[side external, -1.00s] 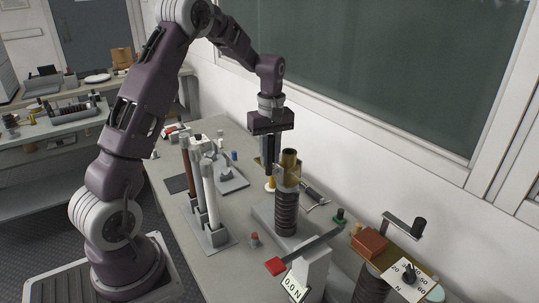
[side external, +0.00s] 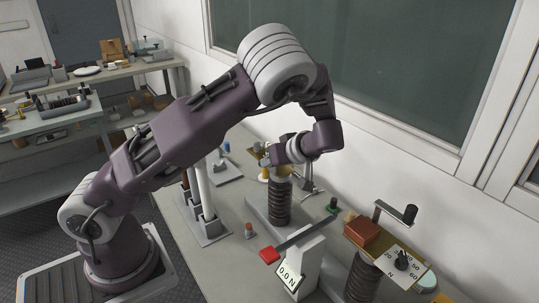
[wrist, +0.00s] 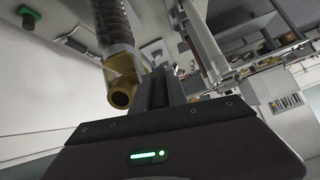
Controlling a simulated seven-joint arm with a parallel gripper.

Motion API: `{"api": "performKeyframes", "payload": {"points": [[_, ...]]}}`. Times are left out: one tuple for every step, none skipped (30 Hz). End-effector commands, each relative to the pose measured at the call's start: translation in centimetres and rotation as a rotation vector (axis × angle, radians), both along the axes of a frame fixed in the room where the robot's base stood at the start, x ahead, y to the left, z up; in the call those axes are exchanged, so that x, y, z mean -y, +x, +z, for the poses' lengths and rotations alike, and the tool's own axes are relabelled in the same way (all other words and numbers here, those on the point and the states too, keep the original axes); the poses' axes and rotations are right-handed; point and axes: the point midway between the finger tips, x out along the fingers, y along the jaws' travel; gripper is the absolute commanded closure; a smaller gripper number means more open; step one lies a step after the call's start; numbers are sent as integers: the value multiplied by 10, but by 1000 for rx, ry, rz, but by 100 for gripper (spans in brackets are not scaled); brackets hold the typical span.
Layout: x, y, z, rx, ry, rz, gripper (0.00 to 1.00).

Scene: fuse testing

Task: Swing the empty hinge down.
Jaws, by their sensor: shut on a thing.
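The brass hinge (wrist: 122,90) shows in the wrist view at the end of the dark ribbed insulator (wrist: 112,22). It has a round, open, empty mouth turned toward the camera. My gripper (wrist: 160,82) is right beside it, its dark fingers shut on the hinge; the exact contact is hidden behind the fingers. In the side external view the ribbed insulator (side external: 280,202) stands upright on its grey base. The brass hinge (side external: 264,161) shows only in part at its top, mostly covered by my wrist, which lies nearly level.
White and brown rods (side external: 203,188) stand in a grey holder left of the insulator. A force gauge (side external: 289,277) with a red-ended lever (side external: 270,254) is in front. The wall and window are close behind.

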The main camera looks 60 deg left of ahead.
Motion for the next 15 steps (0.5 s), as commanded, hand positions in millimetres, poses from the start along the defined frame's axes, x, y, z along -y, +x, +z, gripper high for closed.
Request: {"api": "performKeyframes", "payload": {"points": [[3,0,-4,-3,41,-6,100],[5,0,-6,-4,68,-6,100],[6,0,-8,-3,100,-6,100],[6,1,-9,-4,125,-6,100],[7,1,-11,-3,148,-6,100],[8,0,-13,-3,178,-5,100],[8,0,-14,-3,199,-4,100],[9,0,-15,-3,221,-5,100],[10,0,-17,-3,245,-4,100],[10,0,-18,-3,264,-5,100],[10,0,-19,-2,282,-4,100],[11,0,-21,-3,303,-3,100],[11,0,-22,-2,317,-3,100],[11,0,-23,-2,330,-3,100],[12,0,-24,-3,347,-2,100]]}}
